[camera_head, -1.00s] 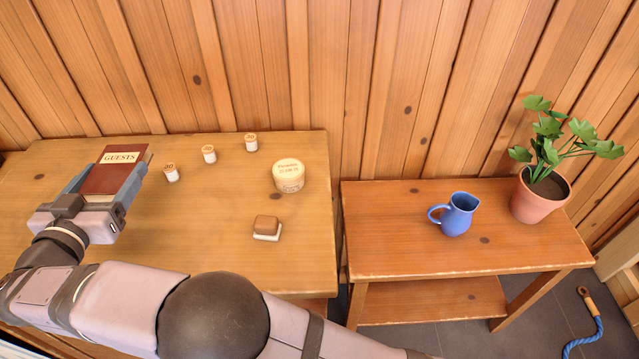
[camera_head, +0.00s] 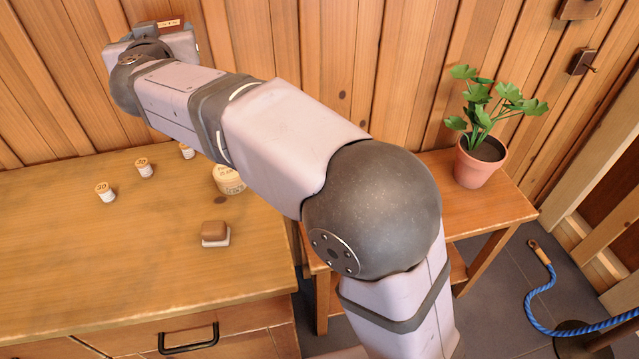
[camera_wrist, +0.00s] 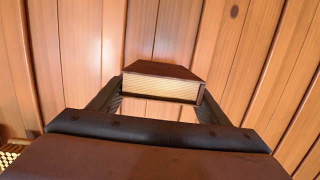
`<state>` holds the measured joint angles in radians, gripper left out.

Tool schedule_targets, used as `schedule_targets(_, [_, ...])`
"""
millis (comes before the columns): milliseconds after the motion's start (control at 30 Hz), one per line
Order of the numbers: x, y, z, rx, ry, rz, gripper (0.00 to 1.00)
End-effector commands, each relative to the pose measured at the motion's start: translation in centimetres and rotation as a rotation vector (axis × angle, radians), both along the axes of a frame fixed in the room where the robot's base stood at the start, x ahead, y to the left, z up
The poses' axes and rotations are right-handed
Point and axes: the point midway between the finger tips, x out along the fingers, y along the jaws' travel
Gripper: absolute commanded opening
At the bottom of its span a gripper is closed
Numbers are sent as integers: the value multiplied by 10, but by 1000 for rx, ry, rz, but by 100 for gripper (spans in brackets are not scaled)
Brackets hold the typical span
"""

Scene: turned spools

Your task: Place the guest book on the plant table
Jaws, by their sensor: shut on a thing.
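The guest book (camera_wrist: 162,86) is dark red-brown with pale page edges, and sits between the two fingers of my gripper (camera_wrist: 165,104) in the wrist view. My gripper is shut on it, raised in front of the plank wall. In the head view my gripper (camera_head: 160,30) is high at the upper left, and only a small part of the book shows above it. The plant table (camera_head: 500,212) is the lower wooden table at the right, partly hidden by my arm. A potted plant (camera_head: 482,160) stands at its back right. The blue jug is hidden behind my arm.
The larger table (camera_head: 120,250) at the left bears several small white spools (camera_head: 144,167), a round tin (camera_head: 228,180) and a brown block on a white base (camera_head: 214,234). A blue rope (camera_head: 545,310) lies at the lower right.

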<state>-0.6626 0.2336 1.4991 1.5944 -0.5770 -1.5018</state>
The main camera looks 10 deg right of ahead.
Motion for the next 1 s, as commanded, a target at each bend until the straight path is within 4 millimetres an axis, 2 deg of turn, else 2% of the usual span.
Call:
schedule_targets(33, [6,-29,2,1,-3,1,37])
schedule_targets(200, [11,-98,-7,-4,0,37,37])
schedule_targets(233, [10,-106,-9,-3,1,42,37])
schedule_targets(400, [7,-133,-19,-3,2,53,37])
schedule_targets(1000, [-7,-194,-47,-3,0,42,37])
